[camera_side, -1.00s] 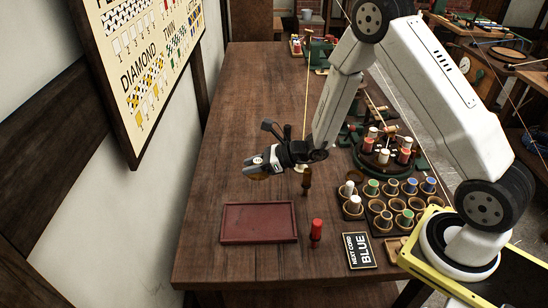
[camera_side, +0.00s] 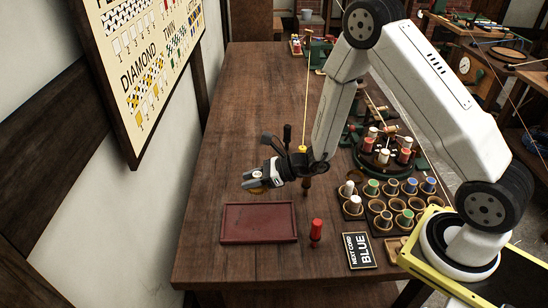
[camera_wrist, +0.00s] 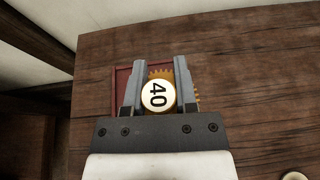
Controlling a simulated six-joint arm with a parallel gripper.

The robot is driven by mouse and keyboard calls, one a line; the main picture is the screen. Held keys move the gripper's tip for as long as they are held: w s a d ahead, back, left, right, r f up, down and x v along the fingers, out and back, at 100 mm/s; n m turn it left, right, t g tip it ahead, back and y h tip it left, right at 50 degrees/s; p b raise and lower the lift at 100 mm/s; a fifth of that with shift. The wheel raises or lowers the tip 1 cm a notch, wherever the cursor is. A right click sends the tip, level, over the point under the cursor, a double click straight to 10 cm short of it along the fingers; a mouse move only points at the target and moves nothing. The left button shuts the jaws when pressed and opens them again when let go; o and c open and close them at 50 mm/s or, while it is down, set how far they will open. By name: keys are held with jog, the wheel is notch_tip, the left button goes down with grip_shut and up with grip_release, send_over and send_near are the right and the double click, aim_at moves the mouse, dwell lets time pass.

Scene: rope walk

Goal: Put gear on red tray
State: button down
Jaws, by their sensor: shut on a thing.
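In the side view my gripper (camera_side: 257,181) is just behind the red tray, and the gear (camera_side: 256,190) shows as a small brass edge below the fingers. The red tray (camera_side: 258,223) lies flat and empty on the table. In the wrist view part of the tray (camera_wrist: 122,78) shows beyond and left of the gear; my gripper hides the rest.
A red peg (camera_side: 316,232) stands right of the tray. Farther right are a sign reading NEXT CORD BLUE (camera_side: 358,250), racks of bobbins (camera_side: 382,208) and a round bobbin carrier (camera_side: 380,155). A cord (camera_side: 306,105) runs along the table. The table's left side is clear.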

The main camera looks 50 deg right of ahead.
jog(key=s+a+f, duration=0.2)
jog(key=s+a, duration=0.1)
send_over(253, 221)
jog(key=shift+n+g, duration=0.3)
jog(key=shift+f, duration=2.1)
jog(key=shift+f, duration=1.75)
jog(key=shift+f, duration=0.1)
jog(key=shift+c, duration=2)
grip_release()
jog(key=v, duration=1.2)
jog(key=shift+d, duration=0.1)
